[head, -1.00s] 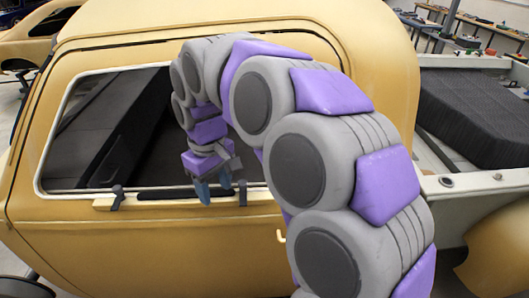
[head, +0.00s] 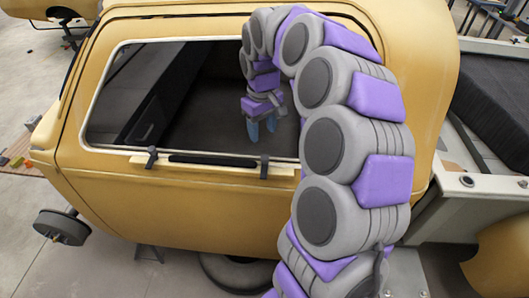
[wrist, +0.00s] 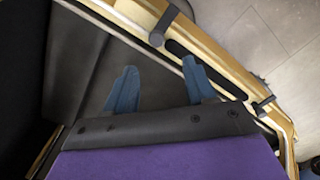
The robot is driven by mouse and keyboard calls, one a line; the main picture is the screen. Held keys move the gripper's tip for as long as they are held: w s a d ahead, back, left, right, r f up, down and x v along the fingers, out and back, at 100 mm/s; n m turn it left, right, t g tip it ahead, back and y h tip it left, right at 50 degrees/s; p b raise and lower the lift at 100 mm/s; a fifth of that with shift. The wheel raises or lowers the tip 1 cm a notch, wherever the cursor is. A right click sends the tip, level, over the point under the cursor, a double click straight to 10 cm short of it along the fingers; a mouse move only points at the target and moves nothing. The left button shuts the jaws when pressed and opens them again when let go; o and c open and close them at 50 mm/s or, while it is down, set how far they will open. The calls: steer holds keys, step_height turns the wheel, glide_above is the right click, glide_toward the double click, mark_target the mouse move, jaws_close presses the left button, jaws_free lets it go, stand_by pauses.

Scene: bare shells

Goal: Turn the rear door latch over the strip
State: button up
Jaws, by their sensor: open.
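A yellow vehicle door (head: 190,205) has a wide window opening with a pale rim. On the ledge under the opening lies a long black strip (head: 210,160). A dark latch stands at each end: the left latch (head: 151,157) and the right latch (head: 264,167). Both hang roughly downward, beside the strip ends. Which latch is the rear one cannot be told for sure.
A dark interior panel (head: 155,110) shows through the opening. A pale truck bed with a dark ribbed load (head: 495,105) stands at the right. A round dark part (head: 60,227) sticks out at lower left.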

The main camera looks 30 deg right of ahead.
mark_target(265, 156)
steer(key=f, duration=0.3)
steer(key=d+f+p, duration=0.1)
steer(key=f, duration=0.6)
steer(key=shift+d+f, duration=0.1)
steer(key=shift+d, duration=0.25)
steer(key=shift+a+f, duration=0.3)
steer(key=shift+f, duration=0.05)
steer(key=shift+a, duration=0.5)
steer(key=shift+c, duration=0.7)
steer(key=shift+d, duration=0.45)
steer(key=c, duration=0.4)
steer(key=shift+a, duration=0.1)
jaws_close()
